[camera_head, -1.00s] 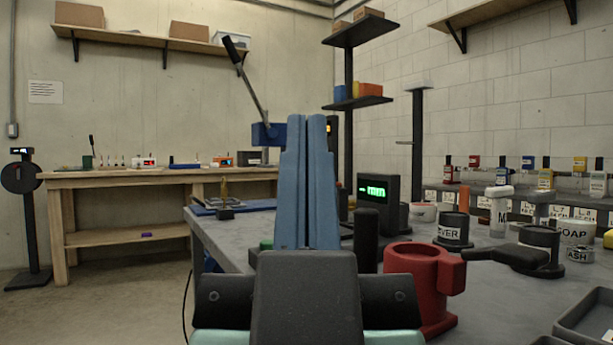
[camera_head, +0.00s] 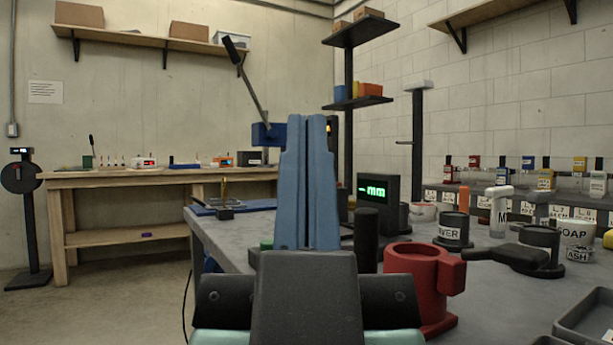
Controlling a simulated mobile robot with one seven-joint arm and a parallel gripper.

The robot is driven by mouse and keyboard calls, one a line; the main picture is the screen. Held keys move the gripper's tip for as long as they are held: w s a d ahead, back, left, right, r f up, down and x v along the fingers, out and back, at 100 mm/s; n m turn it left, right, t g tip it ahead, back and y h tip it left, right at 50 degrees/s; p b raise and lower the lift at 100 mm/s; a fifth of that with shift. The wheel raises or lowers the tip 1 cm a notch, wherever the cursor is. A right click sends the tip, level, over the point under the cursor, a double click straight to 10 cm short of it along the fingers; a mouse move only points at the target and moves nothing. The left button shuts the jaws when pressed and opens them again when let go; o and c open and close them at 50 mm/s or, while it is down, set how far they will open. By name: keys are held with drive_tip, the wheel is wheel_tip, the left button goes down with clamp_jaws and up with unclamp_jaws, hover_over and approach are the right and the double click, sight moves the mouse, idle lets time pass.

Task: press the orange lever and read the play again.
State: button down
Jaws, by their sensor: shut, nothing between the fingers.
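My gripper (camera_head: 308,125) is in the middle of the view, its two blue fingers pointing up and shut together with nothing between them. I cannot make out an orange lever; my gripper hides part of the bench behind it. A black display (camera_head: 376,190) with green characters reading "- mm" stands just right of my fingers. A black upright cylinder (camera_head: 366,239) stands below it, near my gripper's right side. A red cylindrical holder (camera_head: 420,280) with a side block stands to the right of my gripper.
The grey bench (camera_head: 225,242) carries several labelled pots, a black-handled tool (camera_head: 510,255) and grey trays (camera_head: 590,320) at the right. A blue press with a long black-gripped lever (camera_head: 243,75) rises behind my gripper. A wooden bench (camera_head: 160,175) stands at the back left, with open floor before it.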

idle(0.4)
wheel_tip(320, 180, up, 12)
drive_tip(key=p, duration=1.2)
drive_tip(key=shift+r, duration=0.1)
drive_tip(key=shift+d, duration=0.1)
